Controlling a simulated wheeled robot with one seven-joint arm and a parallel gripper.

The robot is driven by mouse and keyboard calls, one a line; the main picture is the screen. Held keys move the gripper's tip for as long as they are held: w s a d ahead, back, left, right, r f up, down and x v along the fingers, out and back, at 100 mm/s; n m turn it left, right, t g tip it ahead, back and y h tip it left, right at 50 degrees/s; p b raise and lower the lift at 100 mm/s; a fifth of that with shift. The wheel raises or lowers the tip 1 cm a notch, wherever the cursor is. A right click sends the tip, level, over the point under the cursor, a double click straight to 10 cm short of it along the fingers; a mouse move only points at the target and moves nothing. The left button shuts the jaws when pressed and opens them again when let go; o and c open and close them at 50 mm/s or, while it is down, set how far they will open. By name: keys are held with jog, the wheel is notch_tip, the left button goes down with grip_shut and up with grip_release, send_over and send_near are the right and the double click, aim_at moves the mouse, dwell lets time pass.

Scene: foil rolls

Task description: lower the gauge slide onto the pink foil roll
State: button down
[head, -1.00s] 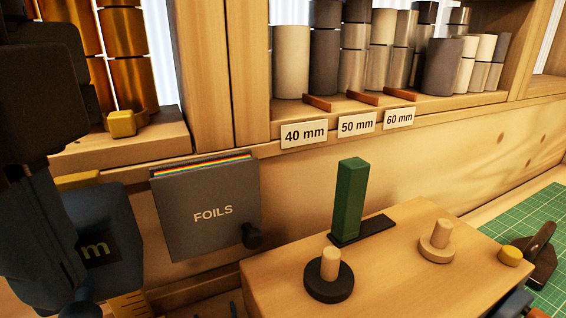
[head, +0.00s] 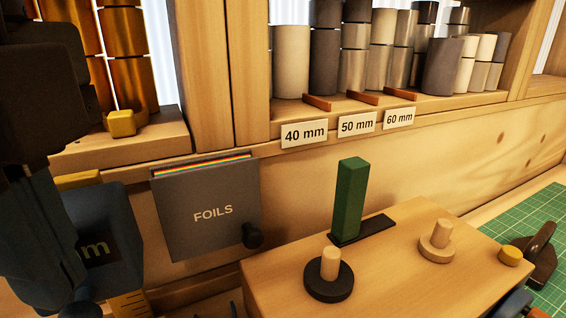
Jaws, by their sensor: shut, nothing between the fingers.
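My gripper (head: 66,285) hangs down at the left edge in the head view, dark and close to the camera. Its fingers look shut and empty. A blue block (head: 118,238) with a dark label, on which an "m" shows, is beside and partly behind the gripper; it seems to be the gauge slide. I cannot tell whether the fingers touch it. A yellow ruled scale (head: 131,304) shows below it. The pink foil roll is not visible; the space under the block is hidden or out of frame.
A grey FOILS folder (head: 208,215) hangs right of the block. A wooden stand (head: 400,277) holds a green post (head: 349,198) and pegs. Shelves above carry copper rolls (head: 128,80) and several grey and cream rolls. A green mat (head: 545,225) lies at the right.

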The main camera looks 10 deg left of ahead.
jog(key=shift+f+b, duration=1.3)
jog(key=shift+r, duration=0.1)
jog(key=shift+s+d+r+p, duration=0.1)
jog(key=shift+s+d+r, duration=0.4)
jog(key=shift+s, duration=0.2)
jog(key=shift+s+d+r+p, duration=0.1)
jog(key=shift+s+d+r, duration=0.35)
jog(key=shift+s, duration=0.3)
jog(key=shift+s+d+r+p, duration=0.1)
jog(key=shift+s+d+r, duration=0.25)
jog(key=shift+s+r, duration=0.3)
jog(key=shift+f, duration=0.1)
